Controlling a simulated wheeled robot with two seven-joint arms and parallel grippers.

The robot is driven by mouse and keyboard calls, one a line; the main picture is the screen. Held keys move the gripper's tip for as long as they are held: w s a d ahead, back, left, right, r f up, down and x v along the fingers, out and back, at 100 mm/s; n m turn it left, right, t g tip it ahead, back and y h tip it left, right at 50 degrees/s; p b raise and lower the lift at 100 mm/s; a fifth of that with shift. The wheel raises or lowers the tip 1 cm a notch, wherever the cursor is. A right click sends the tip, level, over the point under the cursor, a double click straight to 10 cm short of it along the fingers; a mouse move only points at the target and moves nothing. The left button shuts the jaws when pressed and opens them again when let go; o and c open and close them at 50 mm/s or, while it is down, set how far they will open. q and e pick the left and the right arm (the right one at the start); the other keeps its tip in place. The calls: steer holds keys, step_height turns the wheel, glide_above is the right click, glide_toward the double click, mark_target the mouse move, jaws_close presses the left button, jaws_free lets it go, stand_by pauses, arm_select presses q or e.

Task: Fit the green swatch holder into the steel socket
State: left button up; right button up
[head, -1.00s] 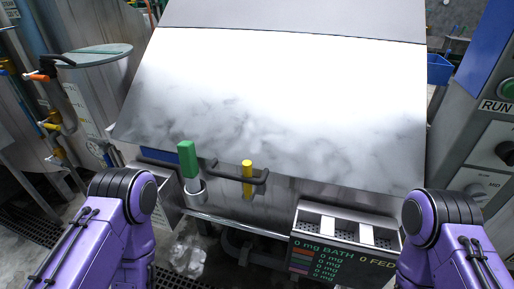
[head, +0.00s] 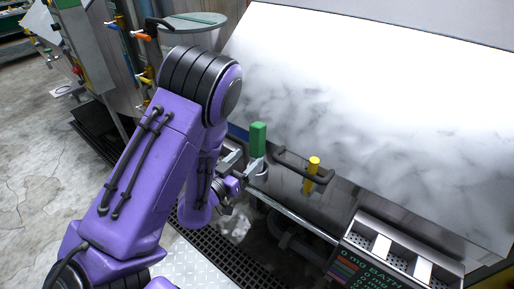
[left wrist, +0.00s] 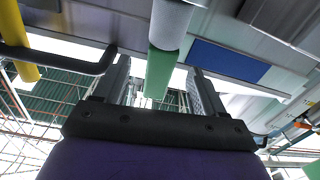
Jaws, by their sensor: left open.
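The green swatch holder (head: 258,139) stands upright at the front edge of the machine, its lower end at a round steel cup (head: 258,169). I cannot tell whether this cup is the steel socket or how deep the holder sits. My left gripper (head: 242,166) is open beside the holder, low near the cup. In the left wrist view, the green holder (left wrist: 160,72) shows between the two spread fingers of the left gripper (left wrist: 158,88), with a grey cylinder (left wrist: 170,24) at its near end. No grip on it shows. My right gripper is not in view.
A black bar handle (head: 290,169) and a yellow grip (head: 313,166) are close right of the holder. The large pale sloping panel (head: 390,110) rises behind. A perforated steel tray (head: 400,256) is at lower right. A dark floor grating (head: 225,257) lies below.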

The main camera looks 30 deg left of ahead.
mark_target(253, 154)
arm_select(q)
steer(key=w+p, duration=0.3)
steer(key=w, duration=0.3)
steer(key=shift+f, duration=0.1)
steer(key=shift+w+f, duration=0.1)
steer(key=shift+w, duration=0.15)
steer(key=shift+d, duration=0.1)
steer(key=c, duration=1)
steer(key=shift+c, duration=0.9)
